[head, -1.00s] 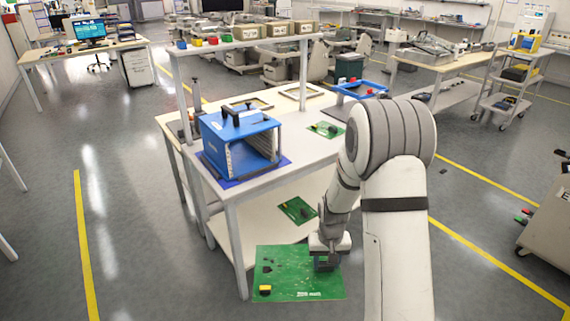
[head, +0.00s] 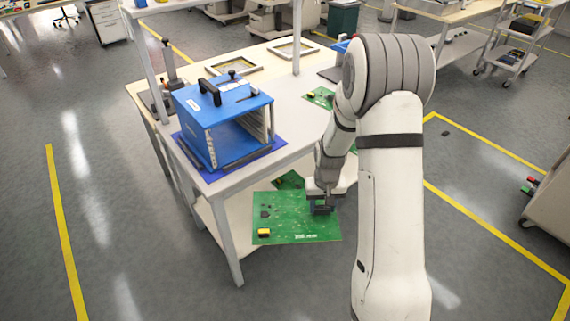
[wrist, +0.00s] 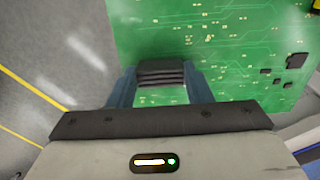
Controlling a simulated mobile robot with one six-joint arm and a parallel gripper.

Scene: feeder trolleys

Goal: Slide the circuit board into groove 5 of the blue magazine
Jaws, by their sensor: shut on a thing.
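The green circuit board (head: 285,218) is held by my gripper (head: 321,208) in front of the trolley, with a yellow part at its left corner. The board is apart from the magazine. Groove 5 cannot be told apart.
The magazine stands on a blue mat (head: 187,154) on the trolley top (head: 290,107). Another green board (head: 319,97) lies at the back right of the top, and one on the lower shelf (head: 287,180) is partly hidden. Frames (head: 294,49) lie further back. Trolley posts stand near the magazine.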

